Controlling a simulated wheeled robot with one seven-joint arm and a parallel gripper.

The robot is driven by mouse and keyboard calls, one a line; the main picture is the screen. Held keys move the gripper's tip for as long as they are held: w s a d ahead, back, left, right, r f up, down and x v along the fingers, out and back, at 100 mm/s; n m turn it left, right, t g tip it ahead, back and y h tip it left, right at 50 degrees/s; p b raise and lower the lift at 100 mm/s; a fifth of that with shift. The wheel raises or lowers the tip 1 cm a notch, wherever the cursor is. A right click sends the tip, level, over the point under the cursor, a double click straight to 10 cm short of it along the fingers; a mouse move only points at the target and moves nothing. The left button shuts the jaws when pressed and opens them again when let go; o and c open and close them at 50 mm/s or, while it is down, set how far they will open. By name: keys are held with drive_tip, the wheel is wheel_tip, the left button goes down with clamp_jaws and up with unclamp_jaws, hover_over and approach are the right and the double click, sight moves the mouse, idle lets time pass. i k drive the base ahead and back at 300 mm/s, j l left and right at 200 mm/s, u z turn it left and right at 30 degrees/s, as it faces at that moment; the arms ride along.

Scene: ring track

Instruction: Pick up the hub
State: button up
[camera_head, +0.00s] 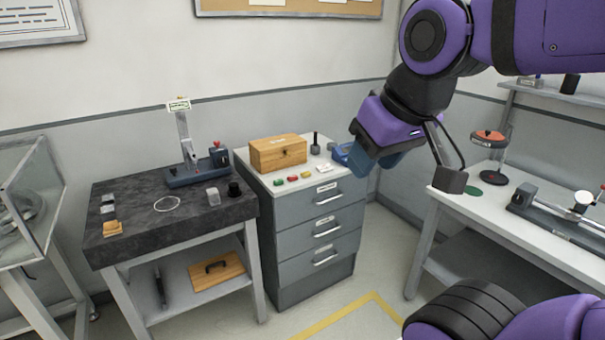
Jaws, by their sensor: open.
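No part in view is plainly marked as the hub, and I cannot tell for sure which one it is. Candidates are a small grey block-like part (213,196) and a short black cylinder (234,189). Both stand at the right side of the black stone-topped table (130,238). My gripper (376,160) hangs in the air at the right of the drawer cabinet, well apart from these parts. It is open, and I see nothing held in it. Its fingers are seen partly from behind.
A thin ring (166,203) lies on the stone top, below an upright gauge stand (185,150). A wooden box (278,153) and small coloured pieces sit on the drawer cabinet (318,221). The right-hand bench (517,212) carries a round-topped stand (488,139) and a long fixture (560,222).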

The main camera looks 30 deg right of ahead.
sight(234, 192)
drive_tip(key=i+z, duration=0.25)
drive_tip(key=i, duration=0.25)
drive_tip(key=i+j+z, duration=0.1)
drive_tip(key=i+z, duration=0.15)
drive_tip(key=i, duration=0.25)
drive_tip(key=i+j+z, duration=0.25)
drive_tip(key=i, duration=0.25)
drive_tip(key=i+j+z, duration=0.25)
drive_tip(key=i, duration=0.2)
